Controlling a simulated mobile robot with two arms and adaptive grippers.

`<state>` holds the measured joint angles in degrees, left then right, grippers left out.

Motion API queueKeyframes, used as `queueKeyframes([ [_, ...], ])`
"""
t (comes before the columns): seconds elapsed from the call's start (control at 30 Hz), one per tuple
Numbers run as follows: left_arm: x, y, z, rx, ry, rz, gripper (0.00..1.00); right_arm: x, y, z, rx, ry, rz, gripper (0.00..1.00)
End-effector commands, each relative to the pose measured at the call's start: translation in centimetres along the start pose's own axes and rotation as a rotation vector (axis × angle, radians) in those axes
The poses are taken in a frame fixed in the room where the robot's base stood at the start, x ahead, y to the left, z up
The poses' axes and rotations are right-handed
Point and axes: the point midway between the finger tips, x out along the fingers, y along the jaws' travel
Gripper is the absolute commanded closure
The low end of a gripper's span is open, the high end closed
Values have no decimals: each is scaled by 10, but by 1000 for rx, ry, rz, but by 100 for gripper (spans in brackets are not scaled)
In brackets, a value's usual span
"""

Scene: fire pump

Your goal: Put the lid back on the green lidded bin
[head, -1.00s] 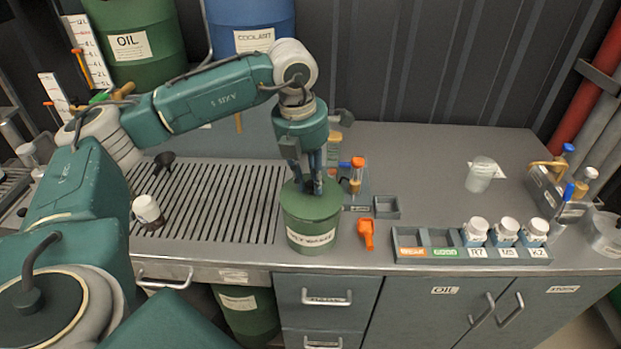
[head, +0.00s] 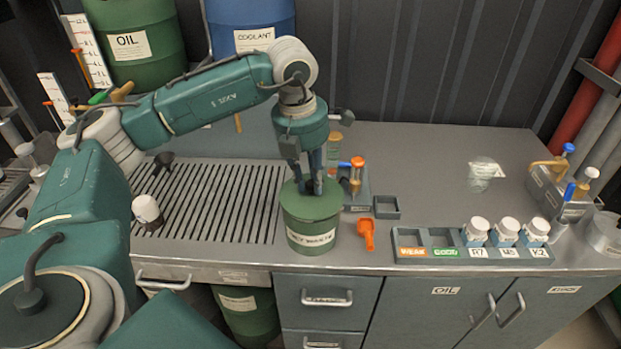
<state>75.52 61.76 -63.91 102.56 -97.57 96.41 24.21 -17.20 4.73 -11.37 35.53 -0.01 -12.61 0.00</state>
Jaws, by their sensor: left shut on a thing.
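The green lidded bin (head: 312,241) stands on the bench near its front edge, with a white waste label on its front. Its green lid (head: 300,209) sits level at the top of the bin. I cannot tell whether it is fully seated. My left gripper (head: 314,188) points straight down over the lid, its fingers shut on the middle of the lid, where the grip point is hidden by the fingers. My right gripper is not in view.
An orange scoop (head: 367,234) lies right of the bin, near a small stand with an orange-capped vial (head: 357,174). A tray (head: 414,254) with several white-capped jars is further right. A black-and-white cup (head: 147,211) stands on the drain grille (head: 215,200) to the left.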

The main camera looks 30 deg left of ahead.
Motion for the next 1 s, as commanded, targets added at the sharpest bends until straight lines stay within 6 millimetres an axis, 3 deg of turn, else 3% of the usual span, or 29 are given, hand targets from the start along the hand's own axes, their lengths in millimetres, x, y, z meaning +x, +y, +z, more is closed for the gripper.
queueKeyframes([
  [1.0, 2, 0, 0, 0, -2, 0, 100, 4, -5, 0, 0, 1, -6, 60],
])
